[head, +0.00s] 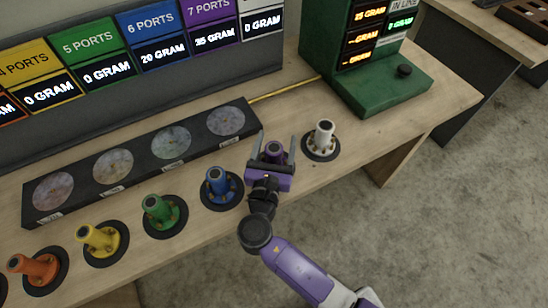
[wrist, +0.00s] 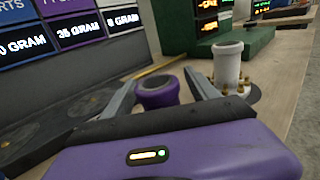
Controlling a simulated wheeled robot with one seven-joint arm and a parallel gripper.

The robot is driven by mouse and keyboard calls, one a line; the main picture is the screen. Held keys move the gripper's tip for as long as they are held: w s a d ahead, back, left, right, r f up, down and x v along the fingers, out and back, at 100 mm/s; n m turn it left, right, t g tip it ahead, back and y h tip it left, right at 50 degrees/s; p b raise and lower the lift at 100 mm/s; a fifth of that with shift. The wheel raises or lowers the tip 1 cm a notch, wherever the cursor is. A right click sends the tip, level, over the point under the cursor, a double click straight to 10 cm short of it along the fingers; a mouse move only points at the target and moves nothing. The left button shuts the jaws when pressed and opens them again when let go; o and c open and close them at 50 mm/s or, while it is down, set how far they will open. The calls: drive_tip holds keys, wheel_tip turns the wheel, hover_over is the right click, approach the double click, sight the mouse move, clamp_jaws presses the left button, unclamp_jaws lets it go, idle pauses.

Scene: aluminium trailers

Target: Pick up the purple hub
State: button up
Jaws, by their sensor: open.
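The purple hub (head: 274,149) stands upright on the bench, in the row of coloured hubs between the blue one and the white one. My gripper (head: 273,142) is open, with one finger on each side of the purple hub's upper part. In the wrist view the purple hub's dark, hollow top (wrist: 158,92) shows between the two spread fingers (wrist: 160,95). A gap shows beside the fingers, and I cannot tell whether either touches it. My gripper's body hides the hub's base.
The blue hub (head: 218,182) stands close on the left, the white hub (head: 325,135) close on the right. Green, yellow and orange hubs continue left. A black block with round pads (head: 150,155) lies behind. A green scale-like box (head: 375,95) stands at the back right.

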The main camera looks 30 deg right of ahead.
drive_tip(key=shift+c, duration=0.2)
clamp_jaws()
drive_tip(key=shift+r, duration=0.15)
